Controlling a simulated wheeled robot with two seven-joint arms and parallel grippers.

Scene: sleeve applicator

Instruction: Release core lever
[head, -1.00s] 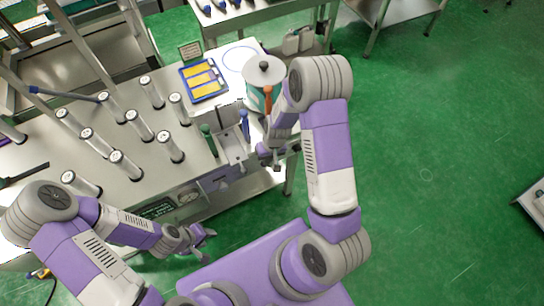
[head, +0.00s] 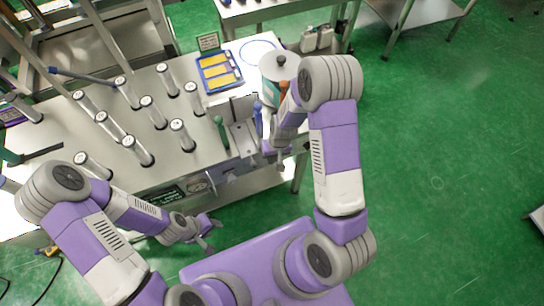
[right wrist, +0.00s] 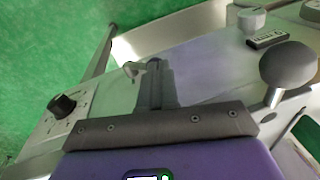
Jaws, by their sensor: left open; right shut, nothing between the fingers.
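The sleeve applicator (head: 238,137) stands at the right front of the bench. A green handle (head: 220,126) and a blue handle (head: 258,110) rise beside it, and an orange handle (head: 284,86) shows behind my right arm. I cannot tell which is the core lever. My right gripper (head: 281,158) is shut and empty, just right of the applicator. In the right wrist view its fingers (right wrist: 153,85) are together, apart from a dark ball knob (right wrist: 288,66) on a metal stem. My left gripper (head: 208,230) is open and empty, in front of the bench and away from the handles.
Several upright sleeve-like cylinders (head: 152,112) stand on the bench's left part. A blue tray with yellow pieces (head: 217,73) and a lidded pot (head: 278,66) stand at the back. A black dial (right wrist: 62,105) sits on a panel. Green floor is free at the right.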

